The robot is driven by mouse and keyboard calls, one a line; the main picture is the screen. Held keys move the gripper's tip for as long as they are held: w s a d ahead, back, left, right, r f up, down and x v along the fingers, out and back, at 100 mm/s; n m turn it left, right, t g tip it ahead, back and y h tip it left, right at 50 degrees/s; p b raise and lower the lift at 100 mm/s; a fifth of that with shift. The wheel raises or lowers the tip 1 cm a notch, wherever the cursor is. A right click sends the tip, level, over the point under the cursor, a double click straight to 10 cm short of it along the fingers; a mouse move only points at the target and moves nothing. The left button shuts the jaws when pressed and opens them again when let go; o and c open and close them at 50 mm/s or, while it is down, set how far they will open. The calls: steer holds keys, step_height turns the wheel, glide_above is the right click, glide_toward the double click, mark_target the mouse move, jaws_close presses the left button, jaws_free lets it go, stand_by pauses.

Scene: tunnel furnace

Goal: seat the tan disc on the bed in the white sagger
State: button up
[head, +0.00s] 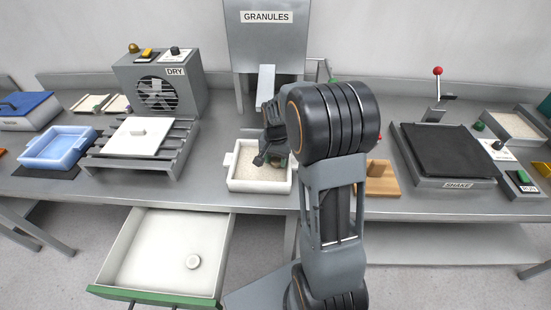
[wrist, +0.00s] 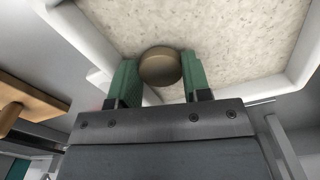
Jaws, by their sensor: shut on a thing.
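The white sagger (head: 235,184) stands on the bench below the granules hopper, with a pale speckled bed (head: 243,169) inside it. My gripper (head: 272,160) is over the sagger, partly hidden by my arm in the head view. In the wrist view my gripper (wrist: 160,80) has its green fingers on either side of the tan disc (wrist: 160,66), shut on it. The disc is over the bed (wrist: 205,28), inside the sagger's rim (wrist: 301,75). I cannot tell whether the disc touches the bed. The disc is hidden in the head view.
The GRANULES hopper (head: 267,45) and its chute (head: 265,82) stand behind the sagger. A wooden stand (head: 380,180) is to its right. A slatted rack (head: 174,150) with a white lid (head: 138,136) is to its left. An open drawer (head: 160,250) holding a small white round thing juts out below.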

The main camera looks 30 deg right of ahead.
steer(key=shift+f+b, duration=0.3)
steer(key=shift+f, duration=0.1)
steer(key=o, duration=1)
step_height(320, 180, up, 14)
stand_by(0.4)
steer(key=shift+w+f, duration=0.1)
